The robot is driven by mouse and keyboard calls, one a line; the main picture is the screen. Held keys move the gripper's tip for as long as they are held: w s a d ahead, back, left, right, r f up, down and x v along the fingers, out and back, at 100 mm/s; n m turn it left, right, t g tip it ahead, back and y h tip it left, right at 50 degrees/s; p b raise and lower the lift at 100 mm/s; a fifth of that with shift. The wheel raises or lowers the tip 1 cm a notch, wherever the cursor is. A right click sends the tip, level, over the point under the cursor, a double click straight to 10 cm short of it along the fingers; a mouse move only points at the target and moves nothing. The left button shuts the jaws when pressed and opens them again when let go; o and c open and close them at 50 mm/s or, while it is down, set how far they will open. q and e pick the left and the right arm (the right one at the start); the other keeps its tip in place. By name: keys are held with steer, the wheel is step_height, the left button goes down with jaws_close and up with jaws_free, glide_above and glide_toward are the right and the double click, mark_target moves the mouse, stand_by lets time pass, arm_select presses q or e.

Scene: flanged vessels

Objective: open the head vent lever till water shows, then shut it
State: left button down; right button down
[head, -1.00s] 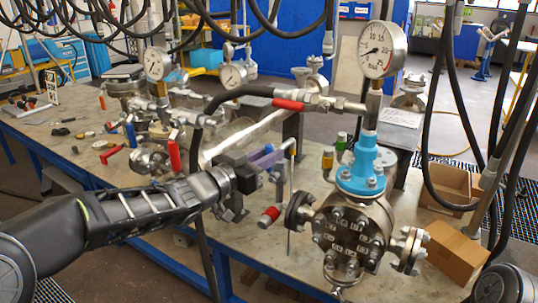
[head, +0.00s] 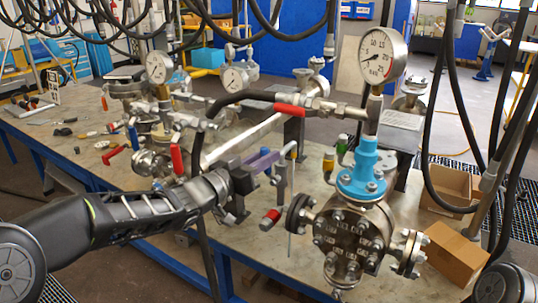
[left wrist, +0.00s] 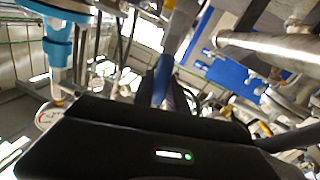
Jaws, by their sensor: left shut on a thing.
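My left gripper (head: 258,178) reaches in from the left and is shut on a blue-purple lever (head: 264,161) in front of the vessel. In the left wrist view a blue handle (left wrist: 163,80) sticks up beyond the dark gripper body. The flanged vessel (head: 350,236) with a blue neck and a pressure gauge (head: 382,55) stands to the right. A thin pale vertical line (head: 290,235) runs down below a small bent tube by the gripper; I cannot tell whether it is water or a rod. My right gripper is not in view.
A red-ended fitting (head: 270,220) projects left of the vessel. A red-handled valve (head: 290,110) and black hose run above the gripper. Other gauges and valves stand at the back left. Cables hang at the right. Cardboard boxes (head: 455,255) lie right of the vessel.

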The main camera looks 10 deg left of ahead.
arm_select(q)
steer(key=w+a+f+n+t+y+b, duration=0.2)
steer(key=a+f+n, duration=0.4)
steer(key=n, duration=1.2)
steer(key=shift+w+f+t, duration=0.15)
steer(key=shift+f+t, duration=0.55)
steer(key=shift+f, duration=0.15)
steer(key=shift+n+y, duration=0.3)
steer(key=shift+y, duration=0.1)
steer(key=c, duration=1.3)
jaws_free()
steer(key=shift+b+v, duration=0.6)
steer(key=shift+v, duration=3.35)
